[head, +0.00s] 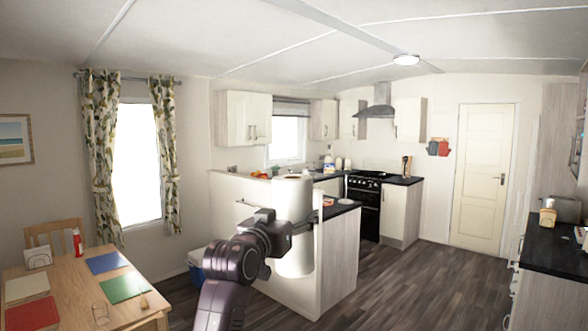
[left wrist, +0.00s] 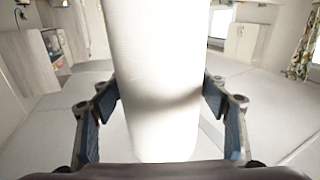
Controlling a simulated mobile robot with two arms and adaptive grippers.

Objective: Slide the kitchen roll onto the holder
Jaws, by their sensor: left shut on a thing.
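The kitchen roll (head: 293,198) is a plain white cylinder, held nearly upright in front of the low cream partition in the head view. My left gripper (head: 292,228) is shut around its middle, with roll showing above and below the fingers. In the left wrist view the roll (left wrist: 155,70) fills the centre, and my left gripper (left wrist: 160,100) has a dark finger on each side of it. I cannot make out the holder for certain in either view. My right gripper is not in view.
A wooden table (head: 75,275) with coloured mats and a red bottle (head: 77,242) stands at the left. The partition (head: 340,255) stands behind the roll, with a dark worktop beside it. A dark counter (head: 552,250) is at the right. The wooden floor (head: 420,290) between is clear.

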